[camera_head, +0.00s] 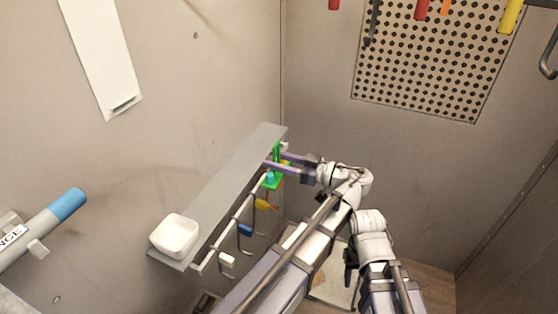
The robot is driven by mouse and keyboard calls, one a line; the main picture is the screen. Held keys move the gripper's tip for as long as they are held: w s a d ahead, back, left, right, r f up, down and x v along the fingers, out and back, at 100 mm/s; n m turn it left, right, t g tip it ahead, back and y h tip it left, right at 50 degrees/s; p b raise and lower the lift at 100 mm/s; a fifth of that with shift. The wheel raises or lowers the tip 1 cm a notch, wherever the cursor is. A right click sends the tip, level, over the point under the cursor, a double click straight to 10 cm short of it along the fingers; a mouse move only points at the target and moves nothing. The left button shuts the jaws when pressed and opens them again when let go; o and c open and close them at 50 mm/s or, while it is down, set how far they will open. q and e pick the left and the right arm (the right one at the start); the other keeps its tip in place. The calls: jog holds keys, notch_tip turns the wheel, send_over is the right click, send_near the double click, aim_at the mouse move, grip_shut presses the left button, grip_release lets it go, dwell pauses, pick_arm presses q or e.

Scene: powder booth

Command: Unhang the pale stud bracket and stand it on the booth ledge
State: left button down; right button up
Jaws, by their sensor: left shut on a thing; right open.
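A green bracket (277,150) with a pale teal stud (270,177) is near the far end of the grey booth ledge (225,183). My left gripper (276,160) reaches in from the right and is shut on the bracket's green upright. The fingers hide part of the bracket, and I cannot tell whether it still touches a hook or the ledge. A white piece (227,260) hangs at the near end of the rail. My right gripper (350,274) is low on the right, open, apart from the ledge and partly hidden by my arms.
The ledge middle is bare. Below its edge, a rail (235,220) carries hooks with yellow (265,204) and blue (245,230) pieces. A perforated panel (430,60) with tools is on the back wall.

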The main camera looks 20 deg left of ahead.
pick_arm(q)
jog(key=a, duration=0.5)
jog(key=a+f+b, duration=0.1)
jog(key=a, duration=0.4)
jog(key=w+a+f+b, duration=0.1)
jog(key=a, duration=0.4)
jog(key=shift+f, duration=0.2)
jog(key=shift+f+b, duration=0.6)
jog(key=shift+b, duration=0.15)
jog(key=shift+f+b, duration=0.9)
jog(key=shift+c, duration=1.6)
grip_release()
